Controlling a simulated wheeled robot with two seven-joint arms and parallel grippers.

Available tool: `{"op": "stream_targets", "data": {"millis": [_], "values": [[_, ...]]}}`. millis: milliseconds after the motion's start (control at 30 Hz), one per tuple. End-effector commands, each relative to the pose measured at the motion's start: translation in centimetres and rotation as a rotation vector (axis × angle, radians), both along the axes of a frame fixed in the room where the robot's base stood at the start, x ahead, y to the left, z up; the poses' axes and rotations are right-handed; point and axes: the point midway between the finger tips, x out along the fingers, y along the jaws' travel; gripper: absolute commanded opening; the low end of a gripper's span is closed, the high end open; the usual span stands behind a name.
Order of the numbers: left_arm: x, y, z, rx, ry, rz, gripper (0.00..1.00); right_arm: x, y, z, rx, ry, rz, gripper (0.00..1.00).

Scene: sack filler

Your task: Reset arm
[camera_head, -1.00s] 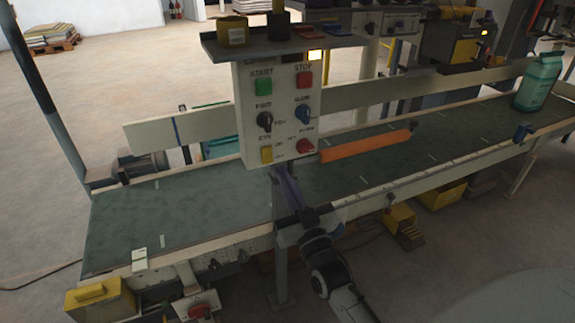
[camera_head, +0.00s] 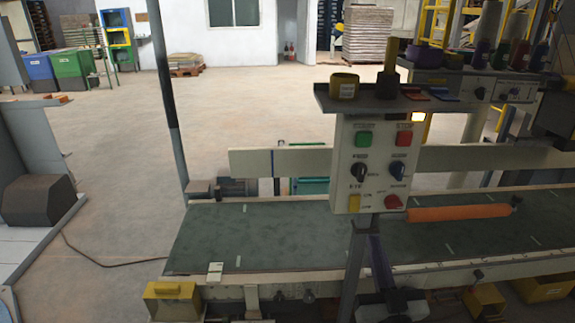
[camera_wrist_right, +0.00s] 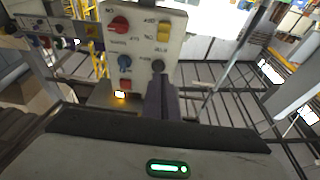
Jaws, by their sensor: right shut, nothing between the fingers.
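My right gripper (camera_head: 378,250) is at the lower right of the head view, in front of the conveyor and just below the control panel (camera_head: 378,151). Its dark, narrow fingers are shut with nothing between them and point up toward the panel. In the right wrist view the shut fingers (camera_wrist_right: 160,98) stand before the panel (camera_wrist_right: 142,48), which appears upside down. Whether the fingertips touch it I cannot tell. The panel carries a green START button (camera_head: 364,139), a red STOP button (camera_head: 405,139), knobs and a yellow switch. My left gripper is not in view.
A green conveyor belt (camera_head: 290,235) runs across the front. A shelf (camera_head: 370,103) with tape and a bottle tops the panel. A dark post (camera_head: 168,110) stands at left. Open floor (camera_head: 260,105) lies behind.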

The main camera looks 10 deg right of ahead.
Motion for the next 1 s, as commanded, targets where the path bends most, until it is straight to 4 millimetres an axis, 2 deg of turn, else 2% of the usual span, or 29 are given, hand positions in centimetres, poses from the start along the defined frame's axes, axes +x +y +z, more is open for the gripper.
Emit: {"op": "stream_targets", "data": {"millis": [67,133,267,300,367,400,500,600,700,800,1000], "values": [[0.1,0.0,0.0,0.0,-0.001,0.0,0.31,-0.2,0.3,-0.7,0.0,0.025,0.011,0.0],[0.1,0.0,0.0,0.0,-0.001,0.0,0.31,-0.7,1.2,-2.5,0.003,0.087,0.041,0.0],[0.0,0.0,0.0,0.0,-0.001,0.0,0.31,-3.3,4.2,-8.8,0.014,0.312,0.135,0.0],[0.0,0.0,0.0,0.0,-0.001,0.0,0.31,-4.7,5.3,-11.2,0.018,0.399,0.168,0.0],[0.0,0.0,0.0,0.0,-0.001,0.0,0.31,-7.1,7.0,-14.7,0.026,0.529,0.216,0.0],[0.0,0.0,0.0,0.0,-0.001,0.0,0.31,-9.0,8.1,-16.7,0.031,0.614,0.244,0.0],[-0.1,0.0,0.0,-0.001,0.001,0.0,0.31,-13.7,10.3,-21.1,0.043,0.804,0.304,0.0],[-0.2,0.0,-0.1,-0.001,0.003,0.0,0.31,-18.1,11.9,-24.1,0.05,0.953,0.347,0.0],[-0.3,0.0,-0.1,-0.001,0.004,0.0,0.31,-21.2,12.8,-25.9,0.056,1.055,0.372,0.0],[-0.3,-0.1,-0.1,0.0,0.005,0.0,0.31,-22.9,13.3,-26.7,0.057,1.106,0.385,0.0],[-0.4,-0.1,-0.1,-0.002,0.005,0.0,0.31,-23.3,13.4,-26.9,0.058,1.121,0.388,0.0]]}}
